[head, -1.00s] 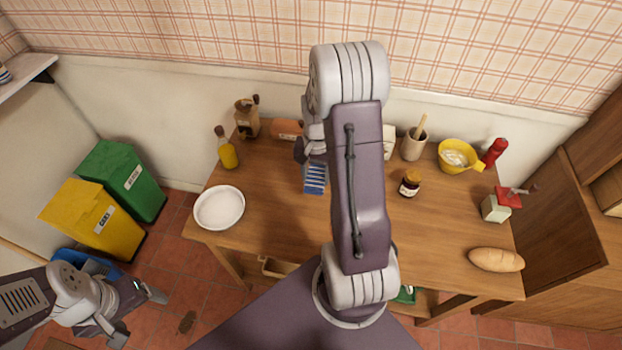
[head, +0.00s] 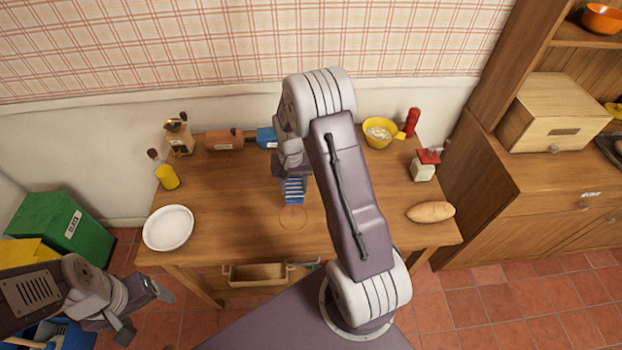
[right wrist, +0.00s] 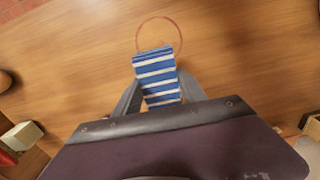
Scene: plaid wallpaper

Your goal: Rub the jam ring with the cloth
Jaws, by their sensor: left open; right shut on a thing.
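The jam ring (head: 293,217) is a thin reddish circle on the wooden table (head: 235,225). It also shows in the right wrist view (right wrist: 181,38). The cloth (head: 293,191) is blue with white stripes. My right gripper (right wrist: 158,92) is shut on the cloth (right wrist: 156,72), whose end overlaps the lower part of the ring in the right wrist view. I cannot tell whether the cloth touches the table. My left gripper (head: 145,310) is open and empty, off the table at the lower left.
A white plate (head: 168,228) and an oil bottle (head: 164,172) stand at the table's left. A bread loaf (head: 430,212), a red-topped box (head: 424,168) and a yellow bowl (head: 380,133) are at the right. The table around the ring is clear.

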